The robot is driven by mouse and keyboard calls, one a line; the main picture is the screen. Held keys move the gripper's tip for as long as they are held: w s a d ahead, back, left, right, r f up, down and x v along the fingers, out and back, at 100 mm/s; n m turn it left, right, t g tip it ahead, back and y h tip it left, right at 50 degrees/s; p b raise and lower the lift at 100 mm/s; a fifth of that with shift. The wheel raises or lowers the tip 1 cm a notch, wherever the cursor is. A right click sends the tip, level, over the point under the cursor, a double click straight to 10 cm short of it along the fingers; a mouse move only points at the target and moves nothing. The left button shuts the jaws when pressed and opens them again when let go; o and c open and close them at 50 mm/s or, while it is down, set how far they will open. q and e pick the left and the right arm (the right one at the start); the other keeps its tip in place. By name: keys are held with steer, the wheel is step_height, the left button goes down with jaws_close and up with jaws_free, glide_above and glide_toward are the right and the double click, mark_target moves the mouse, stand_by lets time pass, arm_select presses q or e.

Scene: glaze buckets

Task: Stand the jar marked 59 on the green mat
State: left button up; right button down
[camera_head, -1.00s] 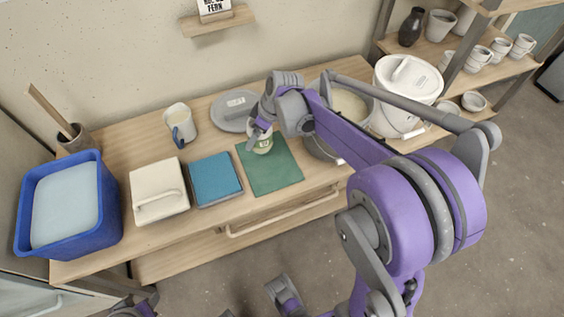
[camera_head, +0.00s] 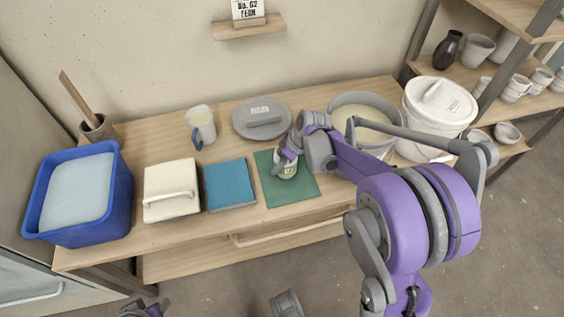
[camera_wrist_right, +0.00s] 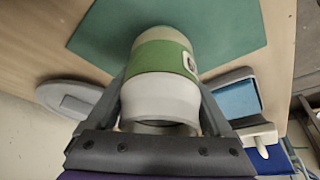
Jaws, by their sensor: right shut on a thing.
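My right gripper (camera_head: 287,158) is shut on a pale jar (camera_head: 288,169) with a green label band. The jar is upright over the green mat (camera_head: 306,189), near its middle. The wrist view shows the jar (camera_wrist_right: 165,60) between the fingers, with the mat (camera_wrist_right: 225,25) beyond it. I cannot tell whether the jar's base touches the mat. A pale mark shows on the label, but I cannot read its number. A part of my left arm's end (camera_head: 145,308) shows at the bottom left edge, mostly cut off, so its jaws are unclear.
A grey bucket (camera_head: 376,101) and white lidded bucket (camera_head: 440,105) stand right. A blue tub (camera_head: 120,205) is far left.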

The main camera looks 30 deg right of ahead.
steer(key=shift+f, duration=0.25)
jaws_free()
steer(key=shift+s+d+r, duration=0.1)
steer(key=shift+r, duration=0.25)
steer(key=p+v, duration=0.3)
steer(key=v, duration=0.8)
steer(key=shift+r, duration=0.15)
steer(key=s+a+f+m+h, duration=0.1)
steer(key=s+a+m, duration=0.2)
steer(key=s+a, duration=0.3)
steer(key=s+a+f+m+h, duration=0.1)
steer(key=s+a, duration=0.4)
steer(key=s, duration=0.9)
steer(key=shift+a+f+m+t, duration=0.4)
steer(key=shift+f+m, duration=0.15)
steer(key=shift+m, duration=0.65)
steer(key=shift+s, duration=0.1)
